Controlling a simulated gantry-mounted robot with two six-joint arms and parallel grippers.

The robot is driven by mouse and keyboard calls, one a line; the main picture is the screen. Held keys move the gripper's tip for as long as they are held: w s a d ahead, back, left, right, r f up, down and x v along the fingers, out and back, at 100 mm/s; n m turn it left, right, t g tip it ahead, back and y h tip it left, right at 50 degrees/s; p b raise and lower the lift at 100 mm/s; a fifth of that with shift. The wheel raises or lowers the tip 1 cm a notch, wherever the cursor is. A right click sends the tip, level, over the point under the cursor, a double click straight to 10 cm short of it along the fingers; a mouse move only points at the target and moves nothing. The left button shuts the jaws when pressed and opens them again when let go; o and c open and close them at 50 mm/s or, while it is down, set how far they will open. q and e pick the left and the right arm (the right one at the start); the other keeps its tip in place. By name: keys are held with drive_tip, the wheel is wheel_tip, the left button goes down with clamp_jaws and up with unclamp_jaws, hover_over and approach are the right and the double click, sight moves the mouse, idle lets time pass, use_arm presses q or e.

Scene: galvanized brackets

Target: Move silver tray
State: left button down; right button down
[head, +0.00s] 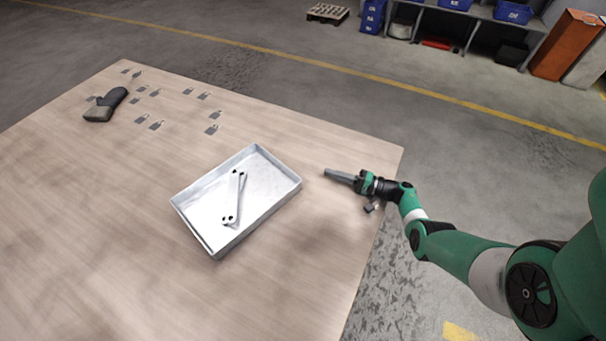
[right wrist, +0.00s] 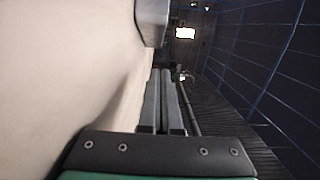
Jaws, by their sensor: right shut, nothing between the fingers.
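The silver tray (head: 272,205) lies on the wooden table, turned at an angle, with a raised rim. A long pale metal bracket with dark holes (head: 234,198) lies inside it, across the tray's floor. My right gripper (head: 327,173) is right of the tray, apart from its right corner, low over the table and pointing left. Its fingers are together and empty; they also show in the right wrist view (right wrist: 165,78). Part of the tray (right wrist: 151,22) shows at the top of that view. My left gripper is not in view.
Several small grey brackets (head: 212,129) are spread over the far left of the table (head: 90,220). A dark grey glove-like thing (head: 106,105) lies beside them. The table's right edge is under my right arm. The table left of and in front of the tray is clear.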

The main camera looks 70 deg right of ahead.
drive_tip(key=w, duration=0.2)
drive_tip(key=w+b, duration=0.1)
drive_tip(key=w, duration=0.1)
drive_tip(key=w+b, duration=0.1)
drive_tip(key=w, duration=0.1)
drive_tip(key=shift+a+f, duration=0.2)
drive_tip(key=shift+a, duration=0.05)
drive_tip(key=w+a, duration=0.3)
drive_tip(key=shift+r, duration=0.15)
drive_tip(key=shift+w+r, duration=0.1)
